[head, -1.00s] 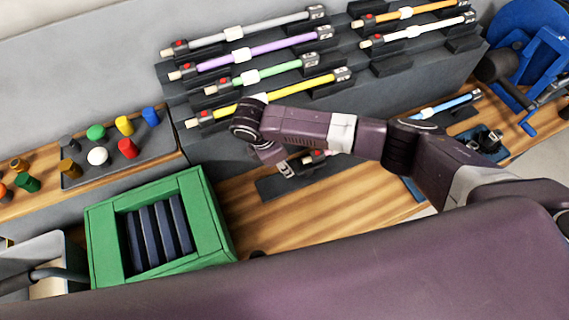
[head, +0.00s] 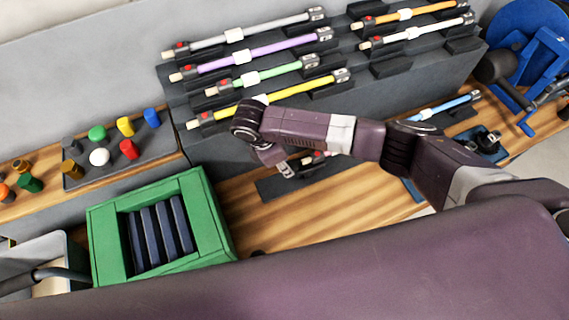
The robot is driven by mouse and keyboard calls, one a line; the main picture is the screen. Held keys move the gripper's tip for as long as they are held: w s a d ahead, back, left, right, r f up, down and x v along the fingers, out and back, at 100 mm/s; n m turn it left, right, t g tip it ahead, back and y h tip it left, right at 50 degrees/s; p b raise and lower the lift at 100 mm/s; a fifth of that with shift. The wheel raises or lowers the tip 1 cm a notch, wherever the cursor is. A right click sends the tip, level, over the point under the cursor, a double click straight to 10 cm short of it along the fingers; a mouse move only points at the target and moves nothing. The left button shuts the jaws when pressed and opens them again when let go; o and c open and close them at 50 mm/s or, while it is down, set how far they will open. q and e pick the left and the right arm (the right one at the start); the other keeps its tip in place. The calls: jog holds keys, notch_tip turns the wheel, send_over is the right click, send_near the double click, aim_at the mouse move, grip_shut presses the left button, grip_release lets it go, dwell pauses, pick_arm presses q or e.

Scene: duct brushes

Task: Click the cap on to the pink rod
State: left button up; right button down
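My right gripper (head: 286,171) hangs low over a dark holder (head: 272,188) on the wooden bench, partly behind my own arm. Its fingers are small and foreshortened, so I cannot tell whether they are open or shut or hold anything. Beside it, a small dark fitting with a red button (head: 319,157) shows just below my forearm. The rod at that fitting is almost wholly hidden by my arm, and I cannot make out its pink colour. I cannot identify the cap for it. My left gripper is not in view.
A grey stepped rack (head: 205,158) behind holds several coloured rods, including yellow (head: 286,95) and purple (head: 265,50). A blue rod (head: 440,106) lies right. A green crate (head: 212,235) and a tray of coloured pegs (head: 100,177) stand left. Bare bench (head: 335,210) lies in front.

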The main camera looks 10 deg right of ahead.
aim_at(296, 162)
jog(key=shift+d, duration=0.15)
jog(key=shift+w+d+p, duration=0.15)
jog(key=shift+d+p, duration=0.35)
jog(key=shift+d, duration=0.2)
jog(key=shift+w+d+p, duration=0.15)
jog(key=shift+d+p, duration=0.25)
jog(key=shift+d, duration=0.35)
jog(key=shift+w+d, duration=0.1)
jog(key=shift+d, duration=0.45)
jog(key=c, duration=1.6)
grip_release()
jog(key=v, duration=1.2)
